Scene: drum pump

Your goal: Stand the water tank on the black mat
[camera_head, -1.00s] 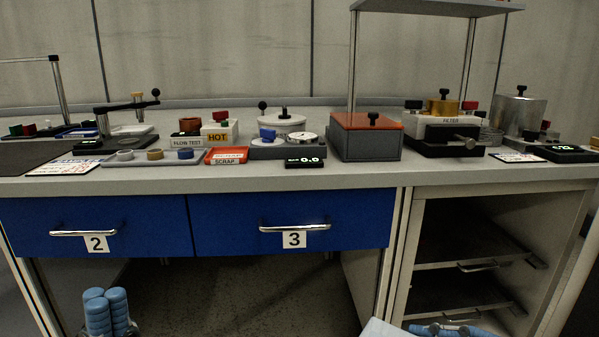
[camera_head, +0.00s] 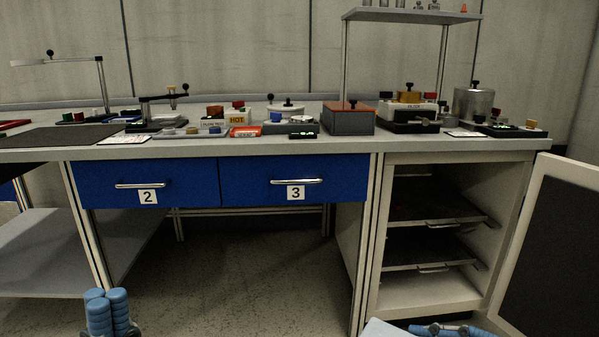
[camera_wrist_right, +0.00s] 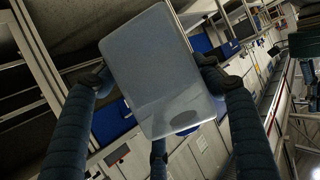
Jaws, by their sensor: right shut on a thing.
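The water tank (camera_wrist_right: 160,75) is a pale, translucent grey box with rounded corners, seen large in the right wrist view. My right gripper (camera_wrist_right: 150,82) is shut on it, with dark fingers on both sides. In the head view only a pale corner of the tank (camera_head: 384,329) shows at the bottom edge, with blue finger parts of my right gripper (camera_head: 450,330) beside it. The black mat (camera_head: 60,136) lies flat on the left part of the bench top, and its surface looks bare. My left gripper (camera_head: 108,298) is low at the left, its blue fingers pointing up close together, apart from the bench.
The bench (camera_head: 300,148) carries several devices right of the mat, including a grey box with an orange lid (camera_head: 348,120). A lamp-like stand (camera_head: 101,80) rises behind the mat. Blue drawers (camera_head: 295,180) are shut. An open cabinet door (camera_head: 550,250) stands at the right.

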